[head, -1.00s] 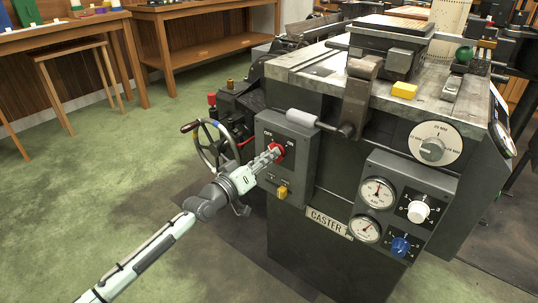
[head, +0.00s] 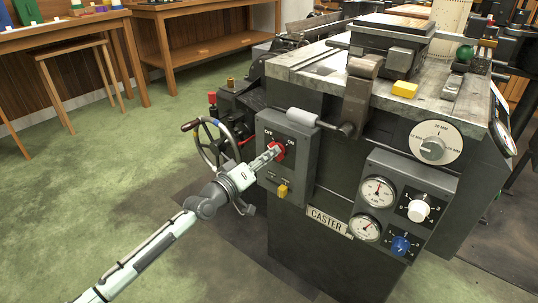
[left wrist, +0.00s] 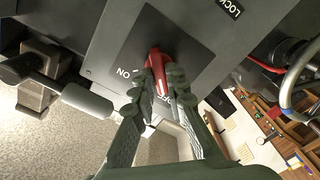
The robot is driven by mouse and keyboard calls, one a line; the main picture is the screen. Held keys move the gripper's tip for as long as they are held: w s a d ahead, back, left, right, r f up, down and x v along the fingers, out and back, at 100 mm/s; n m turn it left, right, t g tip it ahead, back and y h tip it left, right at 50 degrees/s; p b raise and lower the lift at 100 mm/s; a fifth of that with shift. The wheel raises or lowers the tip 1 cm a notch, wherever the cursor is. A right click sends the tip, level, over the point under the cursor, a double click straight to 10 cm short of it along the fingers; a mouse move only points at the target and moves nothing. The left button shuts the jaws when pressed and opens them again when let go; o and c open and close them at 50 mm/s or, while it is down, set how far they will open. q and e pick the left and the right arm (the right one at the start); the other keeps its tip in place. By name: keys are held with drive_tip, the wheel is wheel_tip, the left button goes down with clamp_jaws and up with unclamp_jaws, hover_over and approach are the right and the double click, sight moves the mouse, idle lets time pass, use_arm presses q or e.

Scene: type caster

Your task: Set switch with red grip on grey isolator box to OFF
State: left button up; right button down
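The grey isolator box (head: 300,178) is on the caster's front left, with OFF and ON lettering on its upper face. Its switch with the red grip (head: 278,150) is at the tip of my left gripper (head: 270,156). I cannot tell the exact angle of the switch. My right gripper is not in view.
A yellow part (head: 283,191) sits low on the box. A handwheel (head: 206,146) stands close left of it, and a light cylindrical handle (head: 302,117) juts out above. A gauge panel (head: 391,205) is to the right. The floor at left is clear.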

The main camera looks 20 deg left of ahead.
use_arm(q)
drive_tip(key=o, duration=0.3)
drive_tip(key=v, duration=1.2)
